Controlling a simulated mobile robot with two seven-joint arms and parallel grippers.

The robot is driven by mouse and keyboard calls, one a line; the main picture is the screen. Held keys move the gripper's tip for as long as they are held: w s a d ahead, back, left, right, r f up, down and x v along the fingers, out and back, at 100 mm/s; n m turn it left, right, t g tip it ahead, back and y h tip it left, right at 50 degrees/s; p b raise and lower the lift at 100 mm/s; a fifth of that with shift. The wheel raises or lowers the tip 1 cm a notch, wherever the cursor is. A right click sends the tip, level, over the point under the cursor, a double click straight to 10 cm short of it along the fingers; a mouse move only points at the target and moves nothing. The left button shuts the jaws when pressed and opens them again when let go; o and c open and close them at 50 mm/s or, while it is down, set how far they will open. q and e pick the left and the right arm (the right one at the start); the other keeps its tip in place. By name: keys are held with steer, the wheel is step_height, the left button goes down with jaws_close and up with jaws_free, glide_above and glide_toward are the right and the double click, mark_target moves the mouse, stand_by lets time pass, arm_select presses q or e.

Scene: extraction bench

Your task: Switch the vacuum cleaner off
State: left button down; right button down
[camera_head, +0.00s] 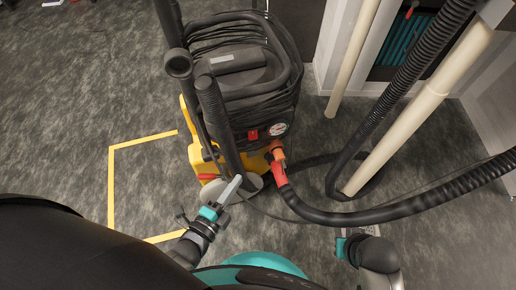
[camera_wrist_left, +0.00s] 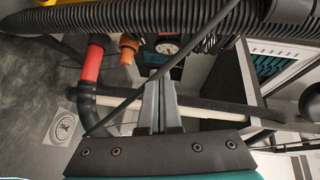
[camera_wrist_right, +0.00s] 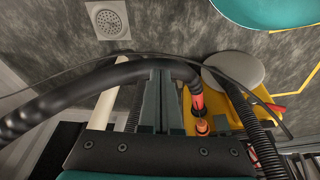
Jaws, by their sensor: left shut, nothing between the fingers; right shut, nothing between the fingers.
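The vacuum cleaner (camera_head: 235,85) stands upright in the upper middle of the head view, with a black body and yellow base. A red switch (camera_head: 253,134) sits on its front beside a round dial (camera_head: 277,129). The dial also shows in the left wrist view (camera_wrist_left: 167,47). My left gripper (camera_head: 238,180) is shut and empty, below the switch in the head view and apart from it. Its fingers show in the left wrist view (camera_wrist_left: 160,85). My right gripper (camera_wrist_right: 158,78) is shut and empty; in the right wrist view a black hose (camera_wrist_right: 90,82) passes close to its fingers.
A black hose (camera_head: 400,215) with a red cuff (camera_head: 280,174) runs right from an orange connector (camera_head: 276,149). Pale pipes (camera_head: 415,115) and another ribbed hose (camera_head: 415,70) stand at right. A floor drain (camera_wrist_right: 108,20) shows. Yellow tape (camera_head: 111,185) marks clear floor at left.

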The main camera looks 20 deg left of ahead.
mark_target(257, 137)
arm_select(q)
steer(key=shift+w+d+r, duration=0.1)
steer(key=shift+d+r, duration=0.05)
steer(key=shift+r, duration=0.1)
arm_select(e)
steer(key=shift+r, duration=0.25)
arm_select(q)
steer(key=shift+w, duration=0.1)
